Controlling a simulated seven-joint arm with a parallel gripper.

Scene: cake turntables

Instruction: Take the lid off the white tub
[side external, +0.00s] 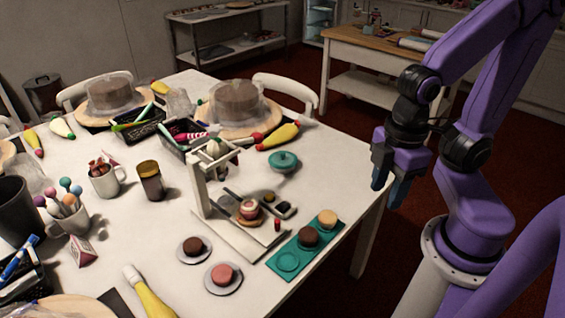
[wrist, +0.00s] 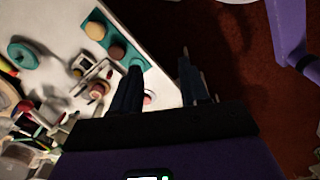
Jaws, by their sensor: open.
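I cannot make out a clear white tub with a lid in either view. A teal round thing with a knob on top (side external: 284,161), like a lid, sits near the table's right edge; whether a tub is under it is hard to tell. It also shows at the left of the wrist view (wrist: 22,54). My gripper (side external: 388,187) is open and empty, off the table's right edge and apart from everything. In the wrist view its two fingers (wrist: 159,72) point toward the table corner.
A white stand (side external: 207,178) with a small cake is left of the teal tray (side external: 293,257) of small cakes. A white mug (side external: 107,181), a brown jar (side external: 151,182) and piping bags crowd the left side. The white table (side external: 338,180) has bare room near its right edge.

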